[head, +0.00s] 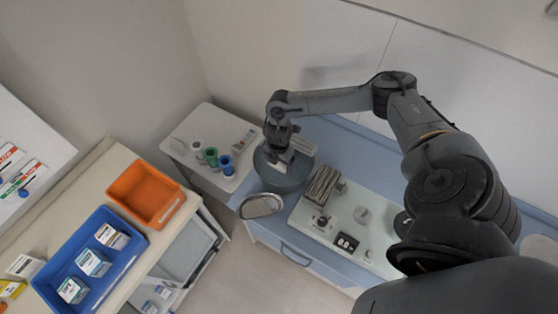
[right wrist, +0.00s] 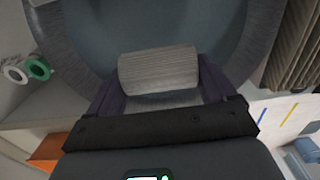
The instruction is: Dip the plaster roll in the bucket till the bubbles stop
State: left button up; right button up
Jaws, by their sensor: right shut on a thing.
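The grey bucket (head: 283,182) stands on the blue-topped cabinet, and its round wall and dark blue-grey inside fill the upper part of the right wrist view (right wrist: 85,45). My right gripper (head: 280,158) points down into the bucket's mouth. It is shut on the pale, ribbed plaster roll (right wrist: 158,70), which lies crosswise between the fingers within the bucket's outline. I cannot tell how deep the roll sits or whether it is under water. No bubbles can be made out. My left gripper is not in view.
A shiny metal dish (head: 262,206) stands close in front of the bucket, and a grey folded stack (head: 321,186) stands to its right. Green (head: 211,157) and blue (head: 226,164) rolls stand on the left side table. Orange (head: 146,193) and blue (head: 112,272) bins lie farther left.

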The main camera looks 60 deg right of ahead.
notch_tip(320, 180, down, 5)
jog(key=shift+r+b, duration=0.2)
jog(key=shift+b, duration=1.05)
jog(key=shift+f+b, duration=0.7)
jog(key=shift+f, duration=0.4)
